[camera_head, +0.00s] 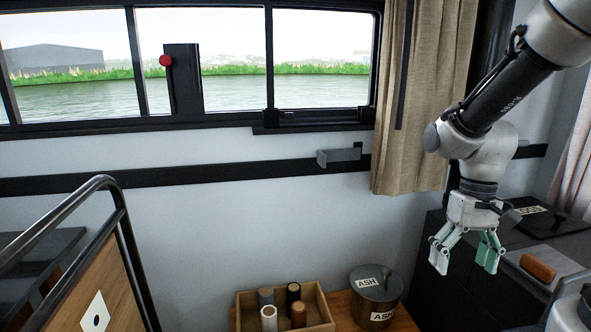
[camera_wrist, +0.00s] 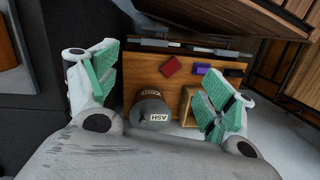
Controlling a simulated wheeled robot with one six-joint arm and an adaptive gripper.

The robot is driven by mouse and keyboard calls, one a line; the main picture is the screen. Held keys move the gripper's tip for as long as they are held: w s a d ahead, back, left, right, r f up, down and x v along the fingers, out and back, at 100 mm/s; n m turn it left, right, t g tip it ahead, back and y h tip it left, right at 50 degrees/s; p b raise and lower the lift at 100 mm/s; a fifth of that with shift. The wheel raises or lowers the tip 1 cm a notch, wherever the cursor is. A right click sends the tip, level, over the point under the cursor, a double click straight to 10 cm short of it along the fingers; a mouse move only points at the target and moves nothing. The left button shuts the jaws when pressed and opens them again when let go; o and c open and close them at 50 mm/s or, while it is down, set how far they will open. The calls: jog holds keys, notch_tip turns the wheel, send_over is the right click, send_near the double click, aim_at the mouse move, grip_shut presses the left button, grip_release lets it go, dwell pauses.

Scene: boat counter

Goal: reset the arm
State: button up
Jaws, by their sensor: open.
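My gripper (camera_head: 467,256) hangs from my arm at the right of the head view, fingers pointing down. Its green-padded fingers are spread apart with nothing between them. In the wrist view the two open fingers (camera_wrist: 161,92) stand at left and right, with the wooden counter seen below between them. The gripper is apart from every object I can see.
A metal pot (camera_head: 377,295) labelled ASH stands on the wooden counter beside a wooden box (camera_head: 325,318) of several cylinders. A red block (camera_wrist: 171,66) and a purple block (camera_wrist: 204,69) lie on the counter. A curtain (camera_head: 412,100) hangs behind my arm. A metal rail (camera_head: 127,225) stands at left.

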jog(key=s+d+r+t, duration=0.3)
jog(key=s+r+t, duration=0.3)
jog(key=r, duration=0.6)
jog(key=shift+s+h, duration=0.3)
